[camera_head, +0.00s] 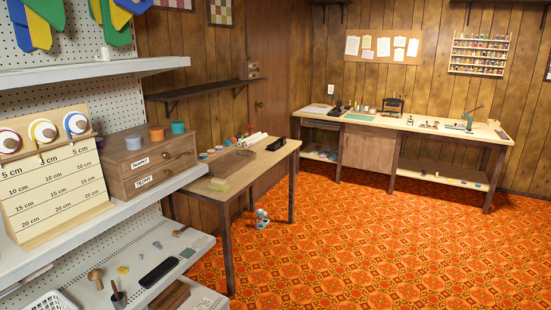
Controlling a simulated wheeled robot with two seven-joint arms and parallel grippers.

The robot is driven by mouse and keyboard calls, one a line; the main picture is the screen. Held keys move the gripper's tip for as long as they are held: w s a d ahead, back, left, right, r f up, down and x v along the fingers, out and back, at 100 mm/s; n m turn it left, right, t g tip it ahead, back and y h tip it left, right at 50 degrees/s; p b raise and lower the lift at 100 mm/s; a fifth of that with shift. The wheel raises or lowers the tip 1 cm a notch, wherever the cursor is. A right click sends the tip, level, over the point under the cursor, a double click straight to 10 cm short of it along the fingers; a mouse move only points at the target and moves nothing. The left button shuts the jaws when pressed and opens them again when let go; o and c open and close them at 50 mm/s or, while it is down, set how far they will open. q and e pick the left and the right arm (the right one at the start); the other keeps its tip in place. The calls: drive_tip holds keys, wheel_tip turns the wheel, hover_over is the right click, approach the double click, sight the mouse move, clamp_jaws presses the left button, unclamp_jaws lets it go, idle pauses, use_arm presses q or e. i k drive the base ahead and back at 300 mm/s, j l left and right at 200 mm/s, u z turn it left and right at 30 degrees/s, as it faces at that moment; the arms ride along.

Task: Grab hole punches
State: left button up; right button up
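Neither of my grippers shows in the head view. I cannot surely pick out hole punches at this distance. On the long far workbench (430,122) stand small dark tools (337,109) at the left, a dark framed device (392,106) near the middle, and a greenish lever-like tool (470,119) toward the right. Several small items lie between them, too small to name.
A white shelf unit (150,197) fills the left, holding a ribbon board (55,180) and a wooden drawer box (148,165). A wooden table (262,160) stands beyond it, with a small blue-white object (262,219) on the floor. The orange patterned floor (380,245) is open.

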sight(280, 142)
drive_tip(key=i+l+z, duration=0.25)
drive_tip(key=i, duration=0.3)
drive_tip(key=i+z, duration=0.2)
drive_tip(key=i, duration=0.3)
drive_tip(key=i+z, duration=0.1)
drive_tip(key=i, duration=1.35)
drive_tip(key=i+l+u, duration=0.15)
drive_tip(key=i, duration=1.3)
drive_tip(key=i+l+u, duration=0.15)
drive_tip(key=i+u, duration=0.3)
drive_tip(key=i+l+u, duration=0.85)
drive_tip(key=i, duration=0.15)
